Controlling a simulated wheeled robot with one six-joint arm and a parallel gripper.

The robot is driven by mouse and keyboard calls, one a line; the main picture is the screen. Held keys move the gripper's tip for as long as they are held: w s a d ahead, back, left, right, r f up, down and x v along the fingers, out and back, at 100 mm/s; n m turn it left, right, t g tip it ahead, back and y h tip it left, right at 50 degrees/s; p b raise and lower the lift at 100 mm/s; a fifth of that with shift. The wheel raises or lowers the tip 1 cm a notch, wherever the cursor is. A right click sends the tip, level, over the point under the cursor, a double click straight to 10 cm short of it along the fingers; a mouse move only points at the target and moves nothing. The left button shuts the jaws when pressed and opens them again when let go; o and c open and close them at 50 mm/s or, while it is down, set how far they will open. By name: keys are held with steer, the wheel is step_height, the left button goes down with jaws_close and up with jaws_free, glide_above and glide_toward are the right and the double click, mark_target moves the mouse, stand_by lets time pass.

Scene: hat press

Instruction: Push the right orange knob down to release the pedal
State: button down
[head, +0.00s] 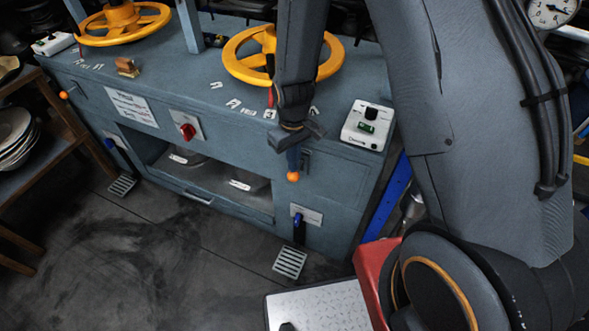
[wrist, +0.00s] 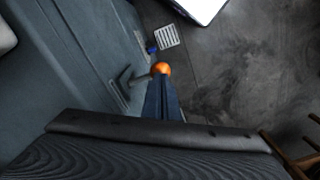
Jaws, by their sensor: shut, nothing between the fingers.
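The right orange knob (head: 293,176) is on the front of the blue-grey press (head: 335,185). In the wrist view the knob (wrist: 160,68) shows just beyond my fingertips. My gripper (head: 293,160) is shut and empty, pointing down right above the knob. Its narrow dark fingers (wrist: 161,90) line up with the knob in the wrist view. I cannot tell whether they touch it. The right pedal (head: 290,263) is a slatted metal plate near the floor below, also visible in the wrist view (wrist: 167,37). The knob's lever is mostly hidden behind my gripper.
A left orange knob (head: 64,95) and a left pedal (head: 122,185) are at the other end. Yellow handwheels (head: 240,68) and a white control box (head: 368,125) are on top. A red button (head: 187,131) is on the front. A wooden shelf with plates (head: 14,138) stands left. The floor in front is clear.

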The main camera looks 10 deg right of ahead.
steer(key=shift+f, duration=0.15)
steer(key=shift+f+b, duration=1.1)
steer(key=shift+f, duration=0.9)
steer(key=shift+r, duration=0.15)
steer(key=shift+r+p, duration=2.95)
steer(key=shift+r, duration=0.95)
steer(key=shift+r, duration=0.2)
steer(key=s+d+r+m, duration=0.1)
steer(key=s+d+r, duration=0.2)
steer(key=r, duration=0.3)
steer(key=s+d+r+m+t, duration=0.1)
steer(key=s+d+r+m, duration=0.1)
steer(key=s+r, duration=0.3)
steer(key=s+d+r+m+b, duration=0.1)
steer(key=s+d+r, duration=0.3)
steer(key=r, duration=0.4)
steer(key=shift+d+m, duration=0.35)
steer(key=shift+m, duration=0.25)
